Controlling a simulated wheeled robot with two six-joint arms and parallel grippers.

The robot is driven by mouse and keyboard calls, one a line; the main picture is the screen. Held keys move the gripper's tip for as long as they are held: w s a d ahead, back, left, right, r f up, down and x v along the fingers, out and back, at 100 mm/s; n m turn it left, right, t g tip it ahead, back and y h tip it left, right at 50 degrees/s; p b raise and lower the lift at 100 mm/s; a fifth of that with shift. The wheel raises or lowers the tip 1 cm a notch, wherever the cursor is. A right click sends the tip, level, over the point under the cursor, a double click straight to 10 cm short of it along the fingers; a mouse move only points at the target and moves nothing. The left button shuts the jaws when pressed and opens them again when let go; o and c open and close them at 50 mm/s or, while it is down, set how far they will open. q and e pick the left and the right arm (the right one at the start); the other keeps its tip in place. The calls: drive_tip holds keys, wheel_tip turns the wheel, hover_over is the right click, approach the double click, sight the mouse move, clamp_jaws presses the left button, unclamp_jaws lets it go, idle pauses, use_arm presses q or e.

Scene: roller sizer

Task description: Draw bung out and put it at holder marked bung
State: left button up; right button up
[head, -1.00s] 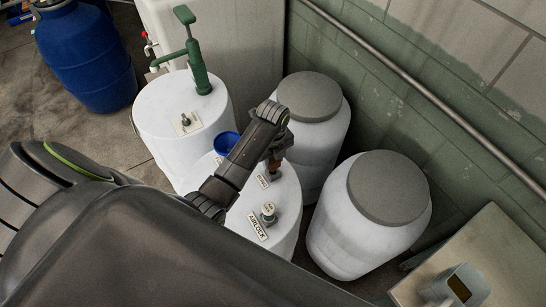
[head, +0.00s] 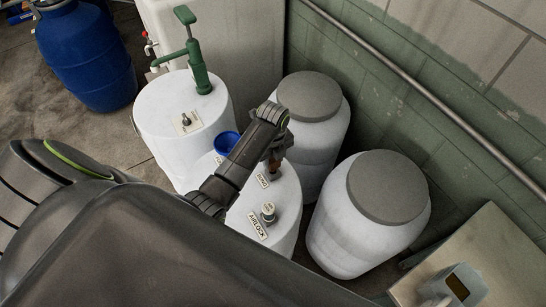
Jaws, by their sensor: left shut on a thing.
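The bung (head: 274,169) is a small brown piece low under my left gripper (head: 273,160). My left gripper is shut on it, above the lid of a white drum (head: 285,205). A small label (head: 263,181), which seems to read BUNG, lies on the lid just beside the bung. The bung's lower end is at or very close to the dark spot there; I cannot tell whether it touches. An airlock fitting (head: 268,209) with an AIRLOCK label (head: 257,228) stands nearer on the same lid. My right gripper is not in view.
A blue cup-like piece (head: 226,142) is partly hidden behind my arm. A white drum with a green hand pump (head: 200,75) stands at back left. Two grey-lidded drums (head: 311,95) (head: 388,187) stand to the right, near a wall with a pipe (head: 420,92).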

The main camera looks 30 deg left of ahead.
sight(273, 164)
use_arm(q)
drive_tip(key=shift+f+b, duration=0.6)
drive_tip(key=shift+f, duration=1)
drive_tip(key=o, duration=1)
drive_tip(key=shift+o, duration=0.2)
